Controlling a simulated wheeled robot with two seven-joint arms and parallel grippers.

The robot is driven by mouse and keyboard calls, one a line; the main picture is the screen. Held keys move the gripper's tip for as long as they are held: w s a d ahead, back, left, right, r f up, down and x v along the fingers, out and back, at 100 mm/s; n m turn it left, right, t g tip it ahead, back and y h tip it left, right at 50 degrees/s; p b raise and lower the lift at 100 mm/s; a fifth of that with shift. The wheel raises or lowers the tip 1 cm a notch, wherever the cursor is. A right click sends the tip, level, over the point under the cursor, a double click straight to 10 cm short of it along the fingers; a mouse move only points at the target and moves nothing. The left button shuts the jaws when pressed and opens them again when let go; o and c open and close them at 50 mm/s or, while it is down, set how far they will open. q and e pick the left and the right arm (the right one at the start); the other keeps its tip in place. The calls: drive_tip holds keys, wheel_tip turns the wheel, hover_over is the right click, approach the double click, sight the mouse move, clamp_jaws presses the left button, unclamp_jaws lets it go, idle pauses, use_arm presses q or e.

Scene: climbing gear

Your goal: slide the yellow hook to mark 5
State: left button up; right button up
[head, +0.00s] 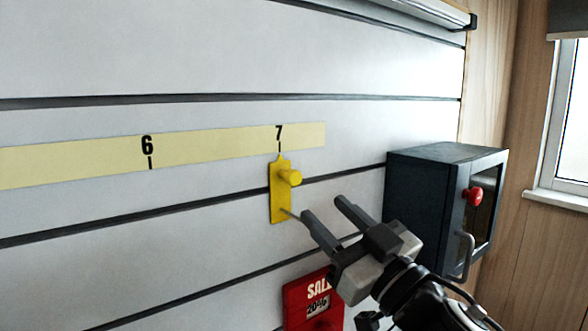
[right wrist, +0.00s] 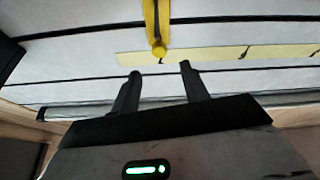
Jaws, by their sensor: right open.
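The yellow hook (head: 279,203) hangs on the slatted wall just under the number 7 of the pale yellow scale strip (head: 213,148). It has a round yellow knob near its top and a thin grey prong low down. Mark 6 shows to its left; mark 5 is not in view. My right gripper (head: 322,206) is open and empty, to the lower right of the hook and apart from it. In the right wrist view the hook (right wrist: 152,22) and its knob appear ahead of the open fingers (right wrist: 160,69). My left gripper is not in view.
A red sale sign (head: 298,304) sits below the hook, partly behind my right arm. The wall left of the hook is clear.

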sight(296, 181)
drive_tip(key=p+x, duration=0.2)
drive_tip(key=x, duration=0.8)
drive_tip(key=shift+d, duration=0.1)
drive_tip(key=shift+c, duration=0.4)
clamp_jaws()
